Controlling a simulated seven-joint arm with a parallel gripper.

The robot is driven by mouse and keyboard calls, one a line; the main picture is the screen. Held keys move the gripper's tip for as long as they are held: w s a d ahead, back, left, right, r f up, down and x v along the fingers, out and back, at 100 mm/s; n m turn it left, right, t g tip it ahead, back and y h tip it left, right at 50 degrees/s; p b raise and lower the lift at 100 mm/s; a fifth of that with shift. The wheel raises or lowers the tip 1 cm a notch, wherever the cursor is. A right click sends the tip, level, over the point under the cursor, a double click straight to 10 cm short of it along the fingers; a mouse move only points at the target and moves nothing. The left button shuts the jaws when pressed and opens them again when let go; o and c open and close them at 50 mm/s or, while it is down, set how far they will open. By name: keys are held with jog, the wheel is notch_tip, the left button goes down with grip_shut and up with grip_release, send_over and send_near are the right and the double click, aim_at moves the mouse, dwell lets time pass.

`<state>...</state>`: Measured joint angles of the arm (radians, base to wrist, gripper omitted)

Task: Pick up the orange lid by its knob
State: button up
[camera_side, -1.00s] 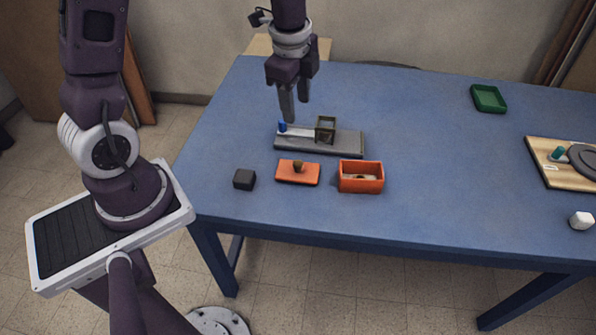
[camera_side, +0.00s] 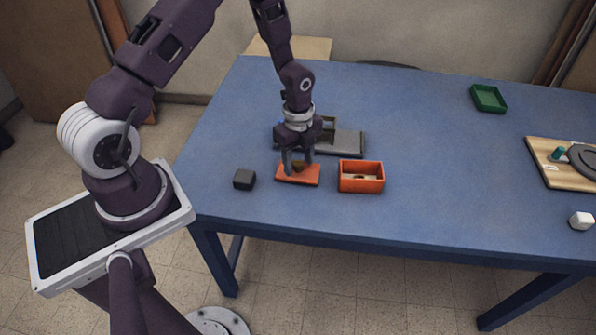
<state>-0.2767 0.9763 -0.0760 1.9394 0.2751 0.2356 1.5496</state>
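The orange lid (camera_side: 299,178) lies flat on the blue table, left of the open orange box (camera_side: 361,183). Its brown knob (camera_side: 298,165) is partly hidden by my gripper. My gripper (camera_side: 298,168) points down right over the lid, with its two fingers apart, one to each side of the knob. I cannot tell whether the fingers touch the knob. The lid rests on the table.
A dark cube (camera_side: 244,180) lies just left of the lid. A grey base (camera_side: 348,142) with a small frame stands behind my gripper. The table's middle is clear.

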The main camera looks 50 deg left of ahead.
grip_shut()
